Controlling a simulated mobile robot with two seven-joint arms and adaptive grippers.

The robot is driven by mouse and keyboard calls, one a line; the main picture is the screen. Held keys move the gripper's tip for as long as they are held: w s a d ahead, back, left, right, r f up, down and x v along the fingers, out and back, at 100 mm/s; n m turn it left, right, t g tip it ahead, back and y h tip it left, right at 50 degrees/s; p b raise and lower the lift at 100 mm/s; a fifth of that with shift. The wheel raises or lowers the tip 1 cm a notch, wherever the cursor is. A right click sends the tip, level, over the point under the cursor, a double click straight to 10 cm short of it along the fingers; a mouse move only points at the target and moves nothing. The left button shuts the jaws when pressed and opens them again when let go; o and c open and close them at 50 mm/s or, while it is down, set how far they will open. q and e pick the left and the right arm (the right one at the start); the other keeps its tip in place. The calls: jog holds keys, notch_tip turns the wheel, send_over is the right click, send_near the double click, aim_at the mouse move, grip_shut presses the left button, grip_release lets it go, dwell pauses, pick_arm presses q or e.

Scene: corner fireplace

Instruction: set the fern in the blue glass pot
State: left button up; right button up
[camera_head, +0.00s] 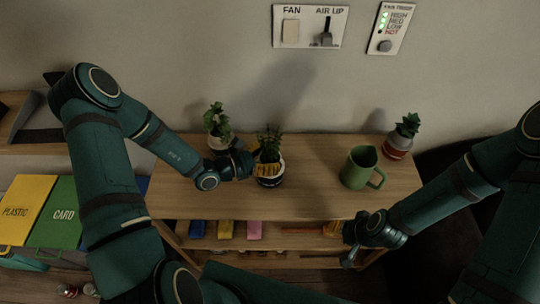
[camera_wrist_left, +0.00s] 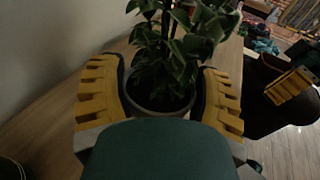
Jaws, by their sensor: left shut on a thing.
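A leafy green plant (camera_head: 269,143) is in a dark blue and white pot (camera_head: 270,182) at the middle of the wooden shelf top. I cannot tell whether the pot is glass. My left gripper (camera_head: 268,169) is shut on this potted plant, its yellow fingers around the pot. In the left wrist view the pot (camera_wrist_left: 160,110) sits between the two fingers, leaves rising above; its lower part is hidden. I cannot tell whether it touches the shelf. My right gripper (camera_head: 354,244) hangs near the shelf's front right edge, away from the pots; its finger opening is unclear.
Another potted plant (camera_head: 217,122) stands behind left of the held pot. A green jug (camera_head: 361,169) and a red and white pot with a plant (camera_head: 398,146) stand to the right. The shelf top (camera_head: 315,200) has bare room between held pot and jug.

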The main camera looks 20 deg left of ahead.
pick_arm(q)
jog(key=shift+f, duration=0.15)
jog(key=o, duration=0.9)
jog(key=v, duration=1.2)
